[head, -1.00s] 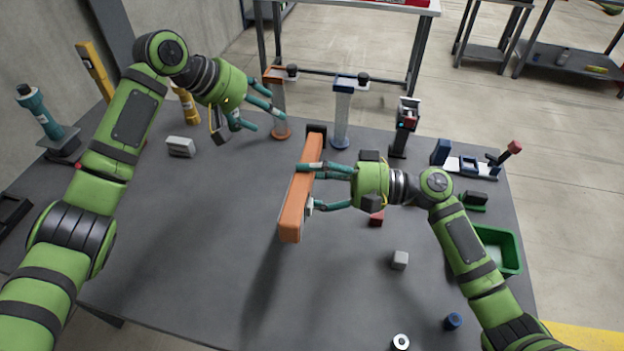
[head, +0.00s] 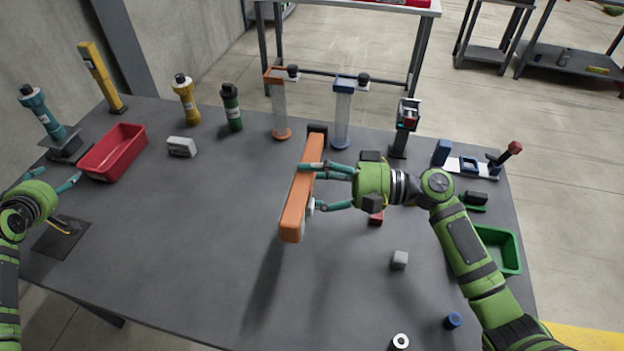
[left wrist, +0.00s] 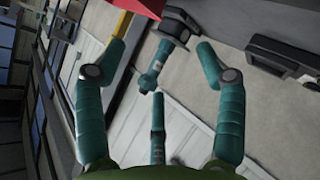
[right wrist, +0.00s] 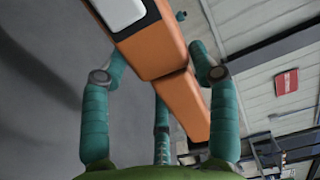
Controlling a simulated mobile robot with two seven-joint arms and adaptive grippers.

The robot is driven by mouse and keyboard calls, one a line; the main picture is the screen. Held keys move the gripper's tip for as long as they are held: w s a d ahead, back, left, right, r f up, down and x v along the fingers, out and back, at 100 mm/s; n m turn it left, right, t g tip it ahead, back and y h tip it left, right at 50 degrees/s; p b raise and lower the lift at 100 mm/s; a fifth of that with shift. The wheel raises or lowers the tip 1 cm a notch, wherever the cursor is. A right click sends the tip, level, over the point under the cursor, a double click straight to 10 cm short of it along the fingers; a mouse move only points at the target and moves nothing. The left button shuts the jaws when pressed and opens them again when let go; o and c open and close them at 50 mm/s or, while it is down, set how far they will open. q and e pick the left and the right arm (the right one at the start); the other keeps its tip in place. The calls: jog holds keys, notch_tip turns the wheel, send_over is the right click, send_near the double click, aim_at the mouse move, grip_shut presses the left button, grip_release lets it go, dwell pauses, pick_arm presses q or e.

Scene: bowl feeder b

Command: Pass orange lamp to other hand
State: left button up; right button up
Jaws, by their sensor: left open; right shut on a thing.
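The orange lamp (head: 299,202) is a long orange bar with a dark end piece at its far end. My right gripper (head: 311,187) is shut on the lamp near its middle and holds it above the table. The lamp also shows in the right wrist view (right wrist: 160,45), between the fingers, with a pale panel on one face. My left gripper (head: 52,180) is open and empty at the left edge of the table, far from the lamp. In the left wrist view its fingers (left wrist: 160,65) are spread with nothing between them.
A red bin (head: 113,152), a teal lamp (head: 41,112), a yellow lamp (head: 186,99) and a dark green lamp (head: 231,107) stand at the back left. Two clear tubes stand behind the orange lamp. A green bin (head: 499,250) is at the right.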

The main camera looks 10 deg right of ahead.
pick_arm(q)
jog(key=s+a+f+m+g+y, duration=0.1)
jog(key=s+a+f+y, duration=0.25)
jog(key=s+a, duration=0.6)
jog(key=s+a+f+m+g+y, duration=0.1)
jog(key=s+a+f+y, duration=0.1)
jog(key=s+a+f, duration=0.55)
jog(key=s+d+f+m+g, duration=0.1)
jog(key=s+f, duration=0.4)
jog(key=s, duration=0.2)
jog(key=s+d+f+m+g+h, duration=0.25)
jog(key=s+d+f, duration=0.35)
jog(key=d+f, duration=0.45)
jog(key=s+d+f+m+g+h, duration=0.2)
jog(key=s+d+f+m, duration=0.3)
jog(key=d+f, duration=0.55)
jog(key=s+d+f+m+g+h, duration=0.1)
jog(key=s+d+f, duration=0.3)
jog(key=d, duration=0.4)
jog(key=s+d+f+m+g+h, duration=0.1)
jog(key=s+d+f+m, duration=0.2)
jog(key=s+d, duration=0.4)
jog(key=s+d+f+m+g+h, duration=0.1)
jog(key=s+d+f, duration=0.4)
jog(key=d, duration=0.5)
jog(key=shift+s+d+f+m+g+h, duration=0.3)
jog(key=shift+s+d+m+g+h, duration=0.1)
jog(key=shift+s+m, duration=0.35)
